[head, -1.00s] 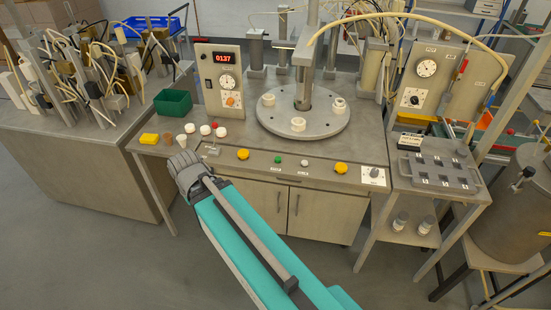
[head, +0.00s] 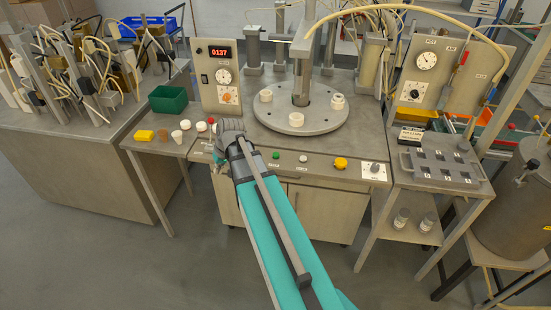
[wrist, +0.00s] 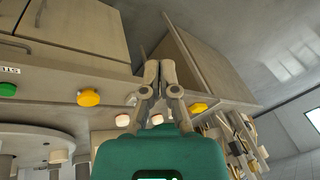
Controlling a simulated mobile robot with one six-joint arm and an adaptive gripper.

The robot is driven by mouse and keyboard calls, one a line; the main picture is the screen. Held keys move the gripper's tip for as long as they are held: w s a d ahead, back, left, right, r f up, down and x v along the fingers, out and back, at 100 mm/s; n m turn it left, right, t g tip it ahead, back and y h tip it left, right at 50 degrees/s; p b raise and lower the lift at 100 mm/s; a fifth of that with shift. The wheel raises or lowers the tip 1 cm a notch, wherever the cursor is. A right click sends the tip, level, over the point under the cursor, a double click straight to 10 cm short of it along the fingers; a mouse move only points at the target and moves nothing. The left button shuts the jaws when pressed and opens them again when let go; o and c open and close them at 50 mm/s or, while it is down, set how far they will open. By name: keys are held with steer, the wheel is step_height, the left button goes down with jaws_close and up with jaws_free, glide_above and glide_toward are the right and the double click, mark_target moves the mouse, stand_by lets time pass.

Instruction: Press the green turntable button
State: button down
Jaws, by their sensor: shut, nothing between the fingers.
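The green button (head: 276,155) sits on the front panel of the bench, below the turntable (head: 322,125). It also shows at the left edge of the wrist view (wrist: 8,89). My gripper (head: 226,131) is over the left part of the front panel, left of the green button and apart from it. In the wrist view my gripper's fingers (wrist: 159,72) are together with nothing between them. The left yellow button (wrist: 88,98) lies between my gripper and the green button in the wrist view; in the head view my gripper hides it.
A white button (head: 303,158), a yellow button (head: 340,162) and a dial (head: 374,170) are right of the green button. Small cups and a yellow block (head: 144,135) stand left of my gripper. A control box (head: 219,88) rises behind it.

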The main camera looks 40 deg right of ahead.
steer(key=w+d+f+m+t+b, duration=0.1)
steer(key=w+d+t+b, duration=0.15)
steer(key=d, duration=0.55)
steer(key=w+d+f+m+t+b, duration=0.1)
steer(key=w+d, duration=0.2)
steer(key=d, duration=0.4)
steer(key=m+t+b, duration=0.2)
glide_above(277, 155)
steer(key=shift+w+r, duration=0.15)
steer(key=shift+w, duration=0.05)
step_height(277, 155, down, 9)
steer(key=b, duration=0.9)
steer(key=shift+r, duration=0.1)
stand_by(0.5)
steer(key=shift+f+b, duration=0.35)
steer(key=shift+f, duration=0.05)
